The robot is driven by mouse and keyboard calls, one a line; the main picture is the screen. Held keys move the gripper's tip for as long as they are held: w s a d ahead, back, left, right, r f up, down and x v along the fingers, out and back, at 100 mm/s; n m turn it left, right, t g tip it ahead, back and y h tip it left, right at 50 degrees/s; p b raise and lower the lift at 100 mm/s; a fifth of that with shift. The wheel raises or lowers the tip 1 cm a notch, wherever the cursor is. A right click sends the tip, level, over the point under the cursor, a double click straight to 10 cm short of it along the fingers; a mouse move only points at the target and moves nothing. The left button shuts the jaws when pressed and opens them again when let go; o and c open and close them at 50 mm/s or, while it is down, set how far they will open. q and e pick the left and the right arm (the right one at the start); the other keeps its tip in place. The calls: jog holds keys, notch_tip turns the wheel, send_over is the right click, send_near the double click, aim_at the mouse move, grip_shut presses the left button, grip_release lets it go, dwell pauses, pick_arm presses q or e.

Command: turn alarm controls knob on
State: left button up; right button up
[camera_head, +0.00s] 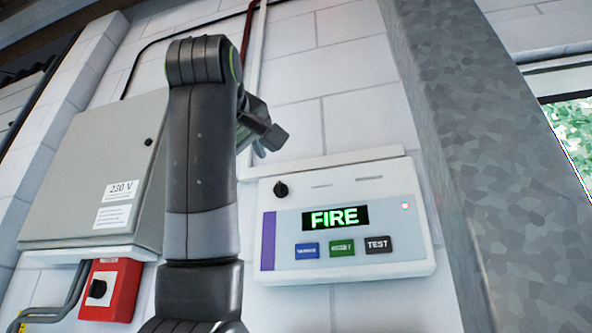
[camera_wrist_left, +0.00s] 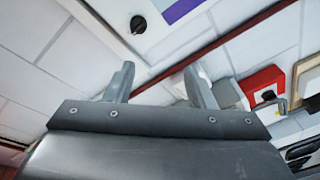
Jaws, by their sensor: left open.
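The alarm panel (camera_head: 343,281) is a white box on the wall with a lit green FIRE display (camera_head: 336,217), a purple strip and blue, green and black buttons. Its small black knob (camera_head: 281,189) sits at the panel's upper left. In the left wrist view the knob (camera_wrist_left: 138,24) shows near the top, beyond the fingers. My left gripper (camera_head: 268,137) is above and slightly left of the knob in the head view, apart from it. In the left wrist view its two fingers (camera_wrist_left: 160,78) are spread with nothing between them. My right gripper is not in view.
A grey 230 V cabinet (camera_head: 80,195) hangs on the left, partly behind my left arm. A red box (camera_head: 111,290) with a black knob is below it. A metal column (camera_head: 480,150) stands right of the panel. White brick wall lies above the panel.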

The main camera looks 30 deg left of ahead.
pick_arm(q)
jog(key=s+d+r+h, duration=0.1)
jog(key=s+d+r, duration=0.2)
jog(key=d, duration=0.1)
jog(key=p, duration=1.1)
send_near(278, 186)
jog(key=shift+t, duration=0.3)
jog(key=x, duration=0.8)
jog(key=shift+a, duration=0.15)
jog(key=shift+w+a+f, duration=0.1)
jog(key=shift+w+f, duration=0.05)
jog(key=shift+w, duration=0.35)
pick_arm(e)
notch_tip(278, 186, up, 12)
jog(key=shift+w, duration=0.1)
pick_arm(q)
jog(key=c, duration=0.9)
jog(key=shift+c, duration=0.2)
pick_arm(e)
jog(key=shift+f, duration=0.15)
